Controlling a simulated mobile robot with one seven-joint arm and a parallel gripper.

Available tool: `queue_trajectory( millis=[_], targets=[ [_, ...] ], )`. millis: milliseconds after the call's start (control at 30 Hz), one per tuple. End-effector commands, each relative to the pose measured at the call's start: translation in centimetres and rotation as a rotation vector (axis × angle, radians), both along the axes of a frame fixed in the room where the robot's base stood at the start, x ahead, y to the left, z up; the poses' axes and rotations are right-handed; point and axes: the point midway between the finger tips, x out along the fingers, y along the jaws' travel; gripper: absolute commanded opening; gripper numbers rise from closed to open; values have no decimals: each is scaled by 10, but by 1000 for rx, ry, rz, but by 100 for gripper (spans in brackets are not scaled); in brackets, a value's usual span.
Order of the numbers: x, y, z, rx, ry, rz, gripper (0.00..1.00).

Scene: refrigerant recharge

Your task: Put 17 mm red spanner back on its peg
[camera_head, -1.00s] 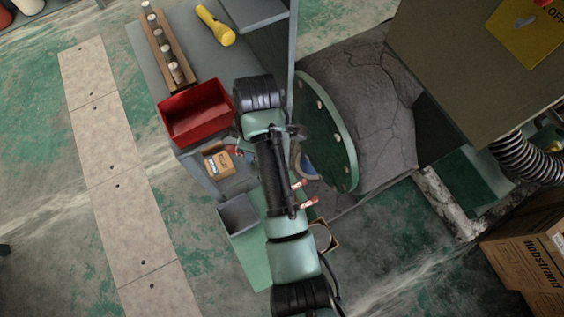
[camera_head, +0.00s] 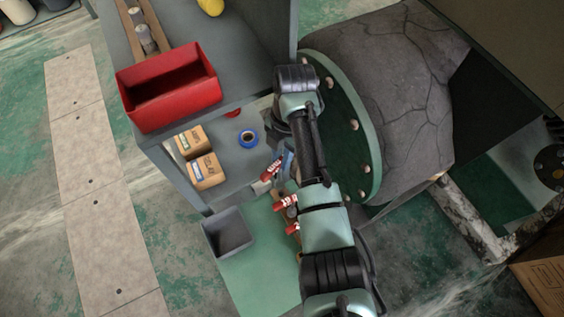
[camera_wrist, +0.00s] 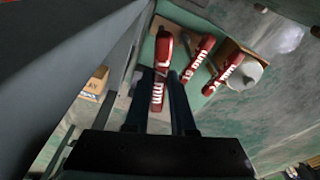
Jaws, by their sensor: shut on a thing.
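My gripper (camera_wrist: 160,98) is shut on a red spanner (camera_wrist: 157,92) with white lettering ending in "mm"; its size number is hard to read. In the head view the held red spanner (camera_head: 271,171) shows left of my wrist, tilted. Two other red spanners, one (camera_wrist: 198,58) and another (camera_wrist: 225,68), lie side by side to the right in the wrist view, by a wooden board (camera_wrist: 230,50). In the head view they show beside my forearm, the upper one (camera_head: 288,202) and the lower one (camera_head: 293,228). The pegs are mostly hidden.
A grey shelf unit (camera_head: 232,160) with boxes (camera_head: 206,170) and blue tape (camera_head: 248,139) stands left of my arm, a red bin (camera_head: 170,92) on top. A grey tray (camera_head: 228,232) lies on the green surface (camera_head: 255,280). A large green flange (camera_head: 365,150) is close on the right.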

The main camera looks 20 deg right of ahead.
Motion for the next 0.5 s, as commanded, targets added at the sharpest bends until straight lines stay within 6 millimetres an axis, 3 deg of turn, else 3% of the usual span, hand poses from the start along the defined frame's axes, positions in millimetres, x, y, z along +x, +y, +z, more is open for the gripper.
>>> queue_trajectory(
  millis=[267, 500],
  targets=[
    [0, -3, -15, 1, -1, 24, 0],
    [0, -3, -42, 0, -1, 22, 0]
  ],
)
